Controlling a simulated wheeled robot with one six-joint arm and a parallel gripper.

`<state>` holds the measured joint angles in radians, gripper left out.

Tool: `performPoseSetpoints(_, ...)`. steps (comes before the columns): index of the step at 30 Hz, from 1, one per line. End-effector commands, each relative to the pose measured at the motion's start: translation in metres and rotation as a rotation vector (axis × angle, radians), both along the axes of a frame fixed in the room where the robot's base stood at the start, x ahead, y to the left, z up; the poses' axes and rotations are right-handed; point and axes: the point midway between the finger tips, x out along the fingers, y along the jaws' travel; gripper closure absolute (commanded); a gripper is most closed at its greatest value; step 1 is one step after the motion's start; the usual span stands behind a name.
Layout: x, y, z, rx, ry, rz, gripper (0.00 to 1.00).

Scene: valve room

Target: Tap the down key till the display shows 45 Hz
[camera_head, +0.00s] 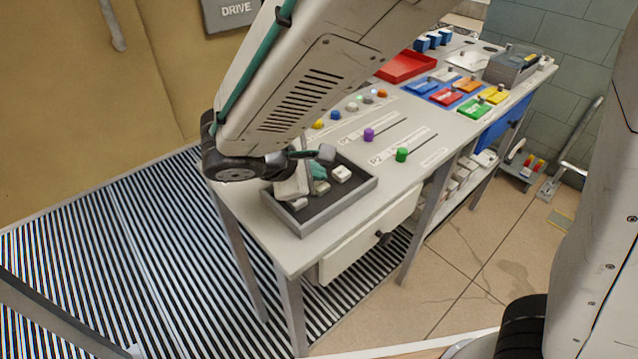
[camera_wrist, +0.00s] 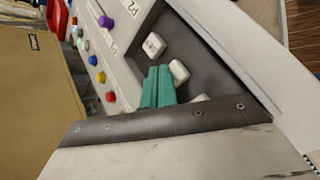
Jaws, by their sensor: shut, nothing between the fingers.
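A dark grey tray-like key panel (camera_head: 351,197) sits on the near left end of the bench. It holds white keys: one at its far right (camera_head: 341,173), one in the middle (camera_head: 321,187) and one nearer the front left (camera_head: 299,203). My gripper (camera_head: 318,170) is over the panel with its teal fingers together and empty. In the wrist view the gripper (camera_wrist: 159,70) points between the keys, with its tips close beside the middle key (camera_wrist: 179,72). I cannot tell whether they touch it. Key marks are too small to read. No display reading is visible.
A grey box marked DRIVE (camera_head: 232,14) is on the wall behind, its lower part only. Purple (camera_head: 369,134) and green (camera_head: 402,154) slider knobs, coloured buttons and a red tray (camera_head: 408,67) lie farther along the bench. A drawer (camera_head: 370,240) is below.

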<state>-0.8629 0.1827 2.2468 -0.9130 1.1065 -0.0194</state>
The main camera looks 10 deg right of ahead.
Motion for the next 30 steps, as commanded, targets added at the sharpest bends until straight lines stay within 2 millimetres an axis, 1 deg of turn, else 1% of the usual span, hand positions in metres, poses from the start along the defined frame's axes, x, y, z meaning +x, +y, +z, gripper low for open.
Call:
performPoseSetpoints(2, 0.0, 0.0, 0.003, 0.002, -0.001, -0.001, 1.0)
performPoseSetpoints(11, 0.0, 0.0, 0.004, 0.001, 0.0, 0.0, 1.0)
performPoseSetpoints(13, 0.0, 0.0, 0.007, 0.002, -0.001, -0.001, 1.0)
performPoseSetpoints(24, 0.0, 0.0, 0.043, 0.002, -0.002, 0.0, 1.0)
performPoseSetpoints(27, 0.0, 0.0, 0.05, 0.003, -0.002, -0.001, 1.0)
performPoseSetpoints(30, 0.0, 0.0, 0.053, 0.002, 0.0, -0.001, 1.0)
